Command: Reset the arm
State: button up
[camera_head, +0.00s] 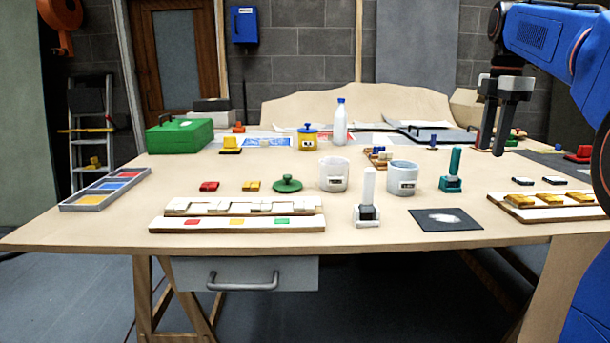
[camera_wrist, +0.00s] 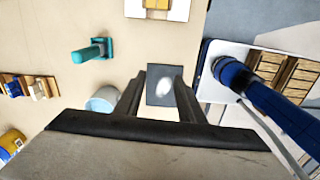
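My gripper (camera_head: 494,150) hangs at the upper right in the head view, above the right side of the table and pointing down. In the wrist view its two dark fingers (camera_wrist: 158,92) stand apart with nothing held between them. A dark square mat with a white patch (camera_wrist: 164,86) shows through the gap, on the table well below the fingers. My blue arm reaches in from the right edge of the head view, and its base end is out of frame.
The wooden table (camera_head: 110,222) holds a tile strip (camera_head: 240,222), a grey pot (camera_head: 403,180), a teal-handled tool (camera_head: 453,172), a white-handled tool (camera_head: 368,200) and a tile panel (camera_head: 510,203). A white bottle (camera_head: 340,125) and green case (camera_head: 180,137) stand farther back.

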jog(key=s+a+f+m+t, duration=0.2)
jog(key=s+a+f+m, duration=0.75)
jog(key=s+f, duration=0.4)
jog(key=s+a+f+m+t, duration=0.1)
jog(key=s+f+m, duration=0.3)
jog(key=s+f, duration=0.4)
jog(key=s+a+f+m+t, duration=0.1)
jog(key=s+a+f+m, duration=0.3)
jog(key=s+f, duration=0.3)
notch_tip(320, 180, down, 3)
jog(key=shift+s+a+f+t, duration=0.15)
jog(key=shift+s+f+t, duration=0.05)
jog(key=shift+s+t, duration=0.15)
